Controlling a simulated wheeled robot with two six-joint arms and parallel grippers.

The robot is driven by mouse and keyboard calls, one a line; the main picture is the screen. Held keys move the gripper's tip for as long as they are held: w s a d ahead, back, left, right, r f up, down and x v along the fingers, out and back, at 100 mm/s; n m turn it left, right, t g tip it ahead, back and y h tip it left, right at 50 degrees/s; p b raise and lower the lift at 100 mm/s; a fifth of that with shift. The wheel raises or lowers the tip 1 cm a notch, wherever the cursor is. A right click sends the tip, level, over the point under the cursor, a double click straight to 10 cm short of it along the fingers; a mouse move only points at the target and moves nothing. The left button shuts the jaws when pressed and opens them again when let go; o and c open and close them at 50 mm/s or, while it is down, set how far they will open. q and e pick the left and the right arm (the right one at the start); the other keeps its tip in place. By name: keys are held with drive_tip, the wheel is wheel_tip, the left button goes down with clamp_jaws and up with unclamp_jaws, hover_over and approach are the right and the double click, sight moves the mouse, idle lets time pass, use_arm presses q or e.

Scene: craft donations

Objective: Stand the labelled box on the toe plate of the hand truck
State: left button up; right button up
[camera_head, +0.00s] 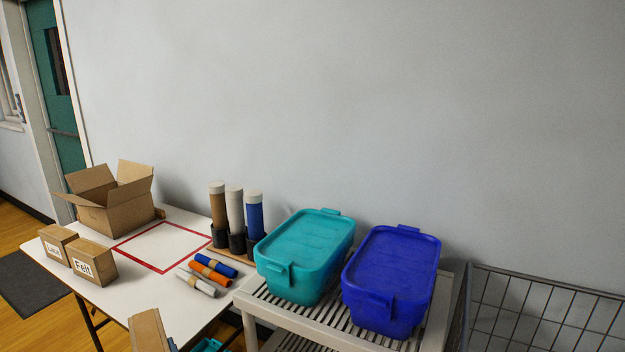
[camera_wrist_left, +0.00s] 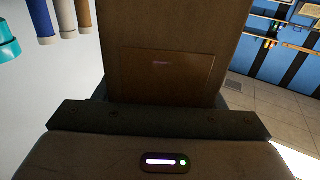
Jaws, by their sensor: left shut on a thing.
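A brown cardboard box (camera_wrist_left: 165,50) fills the upper middle of the left wrist view, right against my left gripper (camera_wrist_left: 160,117), which is shut on it. The face toward the camera has a faint rectangular outline; I cannot read a label on it. A brown box (camera_head: 148,331) at the bottom edge of the head view, cut off by the frame, appears to be the same one. The fingertips are hidden. Two smaller labelled boxes stand on the white table, "Lace" (camera_head: 57,243) and "Felt" (camera_head: 94,262). The hand truck, its toe plate and my right gripper are not in view.
The white table (camera_head: 128,295) also holds an open carton (camera_head: 112,200), a red-outlined square (camera_head: 165,245), rolls (camera_head: 210,270) and upright tubes (camera_head: 236,215). Teal (camera_head: 306,252) and blue (camera_head: 391,280) lidded bins stand on a slatted rack. A wire cage (camera_head: 540,305) is at right.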

use_arm(q)
drive_tip(key=s+d+m+t+h, duration=0.3)
drive_tip(key=s+d+m+h, duration=0.3)
drive_tip(key=s+d+h, duration=0.4)
drive_tip(key=shift+s+d+m, duration=0.4)
drive_tip(key=shift+s+d, duration=0.2)
drive_tip(key=shift+d, duration=0.65)
